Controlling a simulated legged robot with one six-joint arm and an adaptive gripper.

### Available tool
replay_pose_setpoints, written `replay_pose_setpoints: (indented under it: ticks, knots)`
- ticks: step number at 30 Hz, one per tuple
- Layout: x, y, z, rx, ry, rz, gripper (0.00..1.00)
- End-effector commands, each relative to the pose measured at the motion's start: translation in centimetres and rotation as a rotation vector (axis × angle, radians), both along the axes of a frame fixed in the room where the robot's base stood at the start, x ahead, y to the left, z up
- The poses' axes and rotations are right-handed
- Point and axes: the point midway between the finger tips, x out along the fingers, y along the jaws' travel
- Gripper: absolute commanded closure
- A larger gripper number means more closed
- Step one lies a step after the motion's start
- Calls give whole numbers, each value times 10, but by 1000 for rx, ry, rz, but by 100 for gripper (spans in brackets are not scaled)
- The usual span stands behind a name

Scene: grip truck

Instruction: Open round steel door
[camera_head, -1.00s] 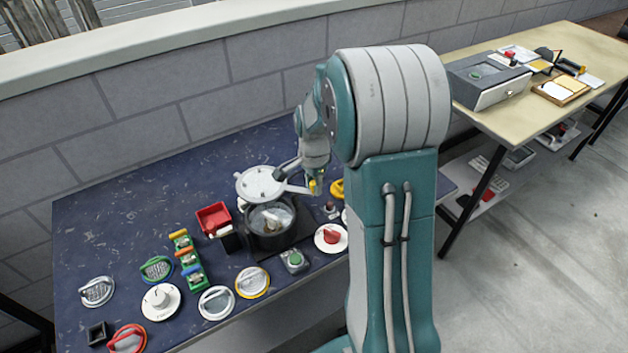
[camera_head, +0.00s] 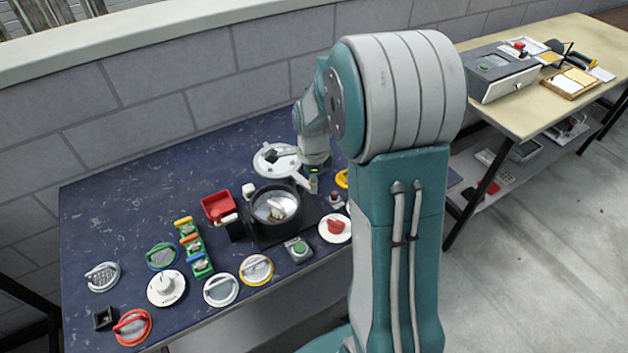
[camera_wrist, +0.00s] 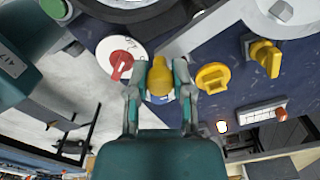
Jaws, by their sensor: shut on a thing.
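The round steel door (camera_head: 265,164) is a pale grey disc in the head view, swung clear behind the round black housing (camera_head: 256,213). The housing's opening is uncovered and shows a shiny interior with something pale in it. My gripper (camera_head: 313,184) is right of the housing, partly hidden by my arm. In the wrist view my gripper (camera_wrist: 160,88) is shut on a yellow knob (camera_wrist: 160,76). The knob sits at the end of a grey bar (camera_wrist: 200,36) that runs toward a pale disc at the upper right.
A red knob on a white dial (camera_head: 335,226) and a green button box (camera_head: 298,248) stand near the housing. A red bin (camera_head: 217,206), coloured switches (camera_head: 193,248) and several round handles lie to the left. The blue table (camera_head: 120,215) is clear at back left.

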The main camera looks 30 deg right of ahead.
Motion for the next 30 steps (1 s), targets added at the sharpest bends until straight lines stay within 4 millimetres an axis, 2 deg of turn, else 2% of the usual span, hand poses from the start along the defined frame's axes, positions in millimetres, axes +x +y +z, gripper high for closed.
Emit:
replay_pose_setpoints:
  ticks: [11,12,13,14,25,30]
  knots:
    - [-1,1,-2,2,4,-2,100]
    - [-1,1,-2,2,4,-2,57]
    - [-1,1,-2,2,4,-2,44]
    - [-1,1,-2,2,4,-2,36]
    - [0,0,1,0,0,-2,36]
    - [1,0,18,-2,-4,-2,36]
